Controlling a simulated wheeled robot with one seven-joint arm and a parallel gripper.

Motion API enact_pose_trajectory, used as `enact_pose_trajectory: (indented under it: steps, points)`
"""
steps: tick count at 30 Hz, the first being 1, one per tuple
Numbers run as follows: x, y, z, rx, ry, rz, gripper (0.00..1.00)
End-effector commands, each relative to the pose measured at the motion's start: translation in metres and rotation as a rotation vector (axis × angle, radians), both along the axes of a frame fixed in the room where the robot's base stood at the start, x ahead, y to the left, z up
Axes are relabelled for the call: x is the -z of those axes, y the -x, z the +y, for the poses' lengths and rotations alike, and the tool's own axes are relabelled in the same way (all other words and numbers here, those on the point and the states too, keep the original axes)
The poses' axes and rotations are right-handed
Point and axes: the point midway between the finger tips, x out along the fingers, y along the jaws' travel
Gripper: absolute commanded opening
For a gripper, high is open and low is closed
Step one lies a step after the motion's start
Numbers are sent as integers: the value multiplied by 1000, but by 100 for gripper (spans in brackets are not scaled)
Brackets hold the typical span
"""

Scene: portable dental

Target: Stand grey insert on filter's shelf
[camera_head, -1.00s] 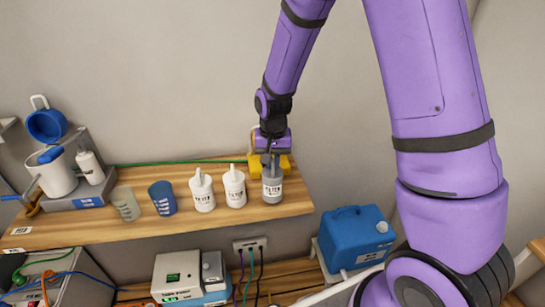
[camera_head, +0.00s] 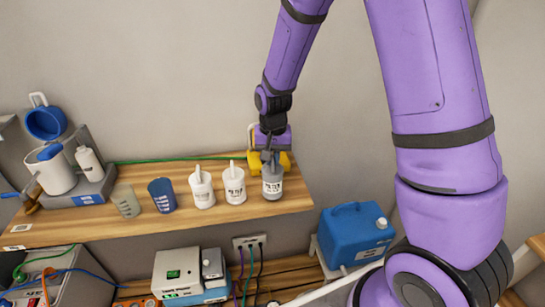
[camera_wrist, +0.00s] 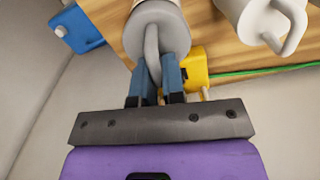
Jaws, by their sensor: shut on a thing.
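The grey insert (camera_head: 272,188) is a grey cylinder with a white printed label and a loop handle on top. It stands upright at the right end of the wooden shelf (camera_head: 120,226), at the end of a row of vessels. My gripper (camera_head: 270,158) is above it. In the wrist view my gripper (camera_wrist: 158,82) is shut on the handle of the grey insert (camera_wrist: 160,25), with one finger on each side. The insert appears to rest on the shelf, but its bottom contact is hard to make out.
Left of the insert stand two white labelled vessels (camera_head: 235,187) (camera_head: 202,190), a blue cup (camera_head: 162,196) and a grey-green cup (camera_head: 126,203). A yellow object (camera_head: 284,162) sits just behind the insert. A blue canister (camera_head: 355,232) stands lower right. The shelf's front strip is clear.

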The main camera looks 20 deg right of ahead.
Motion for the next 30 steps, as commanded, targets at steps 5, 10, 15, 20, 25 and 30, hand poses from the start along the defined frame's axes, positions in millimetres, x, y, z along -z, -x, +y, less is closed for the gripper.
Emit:
enact_pose_trajectory:
  steps: [5, 10, 15, 20, 25, 30]
  points:
    - [0, 0, 0, 0, 0, 0, 0]
    - [1, 0, 0, 0, 0, 0, 0]
    - [3, 0, 0, 0, 0, 1, 0]
    - [5, 0, 0, 0, 0, 1, 0]
    - [8, 0, 0, 0, 0, 0, 0]
    - [10, 0, 0, 0, 0, 0, 0]
